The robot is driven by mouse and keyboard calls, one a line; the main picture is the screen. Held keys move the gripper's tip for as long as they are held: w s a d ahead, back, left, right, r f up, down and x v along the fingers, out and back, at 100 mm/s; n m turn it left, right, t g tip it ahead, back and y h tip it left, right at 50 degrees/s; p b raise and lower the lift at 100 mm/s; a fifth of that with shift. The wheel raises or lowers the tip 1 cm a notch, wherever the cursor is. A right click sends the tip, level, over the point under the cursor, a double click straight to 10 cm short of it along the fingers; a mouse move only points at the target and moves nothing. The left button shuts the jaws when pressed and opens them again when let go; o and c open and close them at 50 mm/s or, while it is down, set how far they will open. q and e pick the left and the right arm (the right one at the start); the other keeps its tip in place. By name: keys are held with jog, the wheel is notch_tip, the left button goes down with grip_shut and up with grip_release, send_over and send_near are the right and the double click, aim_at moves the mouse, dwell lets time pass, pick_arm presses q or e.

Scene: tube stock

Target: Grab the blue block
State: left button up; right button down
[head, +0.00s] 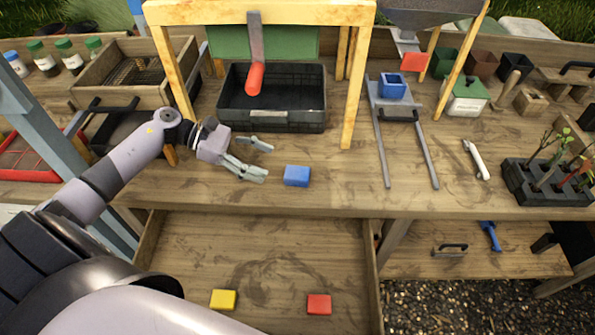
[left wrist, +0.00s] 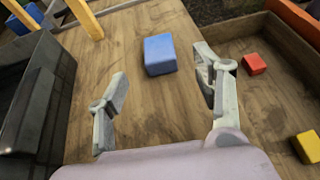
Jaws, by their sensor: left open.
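The blue block (head: 297,176) lies on the wooden bench top near its front edge, below the wooden frame. My left gripper (head: 262,160) is just to the left of it, with its fingers pointing at it. The fingers are spread apart and empty. In the left wrist view the blue block (left wrist: 160,54) sits ahead of the open left gripper (left wrist: 161,85), between the lines of the two fingers and a little beyond the tips. My right gripper does not show in either view.
A black crate (head: 318,120) stands behind the block under the wooden frame (head: 349,100). An open drawer (head: 197,252) below holds a yellow block (head: 223,299) and a red block (head: 319,304). A small blue bin (head: 393,92) sits further right. Bench around the blue block is clear.

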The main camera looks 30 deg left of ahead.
aim_at(292, 172)
pick_arm(q)
jog(key=shift+w+d+f, duration=0.35)
jog(key=shift+d+f, duration=0.05)
jog(key=shift+d, duration=0.15)
jog(key=shift+w+d+p, duration=0.1)
jog(key=shift+d+p, duration=0.2)
jog(key=shift+p, duration=0.05)
jog(key=p+x, duration=0.2)
jog(key=x, duration=0.3)
jog(key=shift+w+d+f, duration=0.1)
jog(key=shift+d+f, duration=0.15)
jog(key=shift+d, duration=0.05)
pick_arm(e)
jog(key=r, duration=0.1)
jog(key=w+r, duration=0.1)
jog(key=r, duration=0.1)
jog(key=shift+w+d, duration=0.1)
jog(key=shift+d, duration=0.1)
pick_arm(q)
jog(key=shift+a, duration=0.1)
jog(key=shift+c, duration=0.7)
jog(key=c, duration=1.1)
